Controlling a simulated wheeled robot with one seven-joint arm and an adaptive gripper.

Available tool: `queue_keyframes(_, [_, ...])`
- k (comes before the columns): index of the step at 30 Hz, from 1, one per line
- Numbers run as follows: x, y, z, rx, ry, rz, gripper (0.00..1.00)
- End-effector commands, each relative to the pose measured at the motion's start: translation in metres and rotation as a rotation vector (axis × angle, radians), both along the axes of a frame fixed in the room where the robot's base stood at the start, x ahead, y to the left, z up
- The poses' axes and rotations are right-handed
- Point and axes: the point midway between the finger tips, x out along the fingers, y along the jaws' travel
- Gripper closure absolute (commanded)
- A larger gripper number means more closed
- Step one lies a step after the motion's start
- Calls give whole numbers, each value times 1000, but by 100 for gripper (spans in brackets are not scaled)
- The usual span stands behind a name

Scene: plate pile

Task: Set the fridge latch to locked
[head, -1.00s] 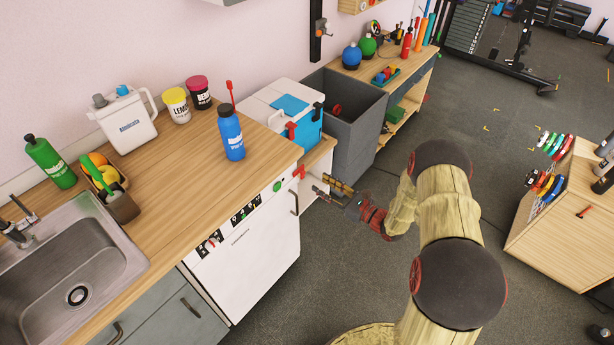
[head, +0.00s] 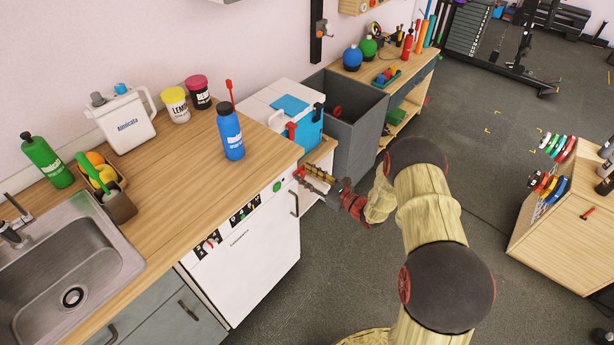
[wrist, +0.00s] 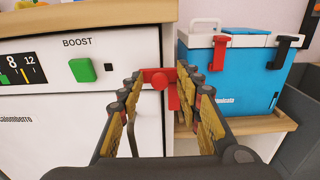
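The white fridge (head: 248,255) stands under the wooden counter, with a control panel along its top. In the wrist view its front (wrist: 70,115) shows a green BOOST button (wrist: 82,70). In the head view my gripper (head: 314,178) is at the fridge's upper right corner and partly hides the latch.
A blue and white cooler (wrist: 232,75) with red and black clasps stands just right of the fridge on a lower shelf. A grey bin (head: 352,120) is beyond it. A blue bottle (head: 230,132) stands on the counter. The floor right of the fridge is open.

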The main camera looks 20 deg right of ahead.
Motion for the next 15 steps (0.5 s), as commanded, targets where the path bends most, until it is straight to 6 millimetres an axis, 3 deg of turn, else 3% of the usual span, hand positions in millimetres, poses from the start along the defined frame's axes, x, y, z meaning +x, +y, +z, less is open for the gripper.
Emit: queue_keyframes(15, [0, 0, 0, 0, 0, 0, 96])
